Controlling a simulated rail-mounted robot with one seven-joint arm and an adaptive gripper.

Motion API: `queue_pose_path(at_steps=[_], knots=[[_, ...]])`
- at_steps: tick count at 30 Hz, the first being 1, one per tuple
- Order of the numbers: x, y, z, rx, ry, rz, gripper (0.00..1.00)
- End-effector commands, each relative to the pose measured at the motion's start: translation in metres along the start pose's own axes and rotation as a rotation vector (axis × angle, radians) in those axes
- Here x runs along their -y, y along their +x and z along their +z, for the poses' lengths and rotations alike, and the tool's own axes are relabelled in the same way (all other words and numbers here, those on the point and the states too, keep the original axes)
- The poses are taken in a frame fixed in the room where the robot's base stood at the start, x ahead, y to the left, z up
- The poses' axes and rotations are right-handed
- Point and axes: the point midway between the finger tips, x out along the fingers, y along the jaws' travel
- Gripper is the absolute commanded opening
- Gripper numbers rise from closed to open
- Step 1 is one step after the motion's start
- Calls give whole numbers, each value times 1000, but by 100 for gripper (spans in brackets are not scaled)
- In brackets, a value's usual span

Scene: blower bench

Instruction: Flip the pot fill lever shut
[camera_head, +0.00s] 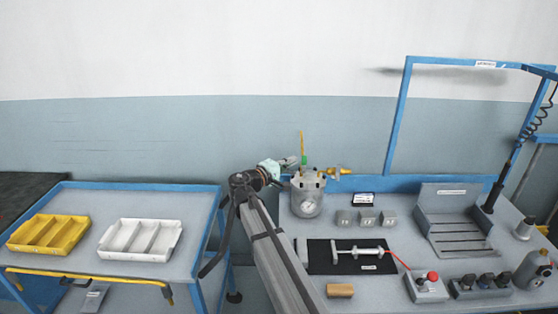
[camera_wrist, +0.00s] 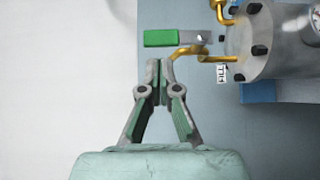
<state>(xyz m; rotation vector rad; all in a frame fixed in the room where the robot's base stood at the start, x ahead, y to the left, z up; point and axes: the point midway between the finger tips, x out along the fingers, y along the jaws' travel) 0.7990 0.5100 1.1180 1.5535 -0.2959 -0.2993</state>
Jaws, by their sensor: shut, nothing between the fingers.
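The metal pot (camera_head: 308,198) stands upright at the left end of the blue-framed bench, and its body also shows at the upper right of the wrist view (camera_wrist: 275,45). A lever with a green grip (camera_wrist: 160,38) and a grey arm meets brass pipework (camera_wrist: 203,50) beside the pot. The green part also shows above the pot in the head view (camera_head: 304,160). My gripper (camera_wrist: 159,65) is shut and empty, its tips close to the green grip in the picture; I cannot tell whether they touch. In the head view my gripper (camera_head: 290,161) is at the pot's upper left.
A yellow fitting (camera_head: 340,171) sticks out right of the pot top. Small grey blocks (camera_head: 366,217), a black mat (camera_head: 322,260) and a slotted metal stand (camera_head: 455,220) lie to the right. Yellow (camera_head: 48,249) and white (camera_head: 140,253) trays sit on the left table.

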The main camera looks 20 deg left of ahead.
Motion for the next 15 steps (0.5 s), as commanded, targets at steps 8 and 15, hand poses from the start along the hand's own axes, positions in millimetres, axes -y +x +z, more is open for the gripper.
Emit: queue_pose_path(at_steps=[8,15], knots=[[0,9,9,0,0,0,0],[0,9,9,0,0,0,0]])
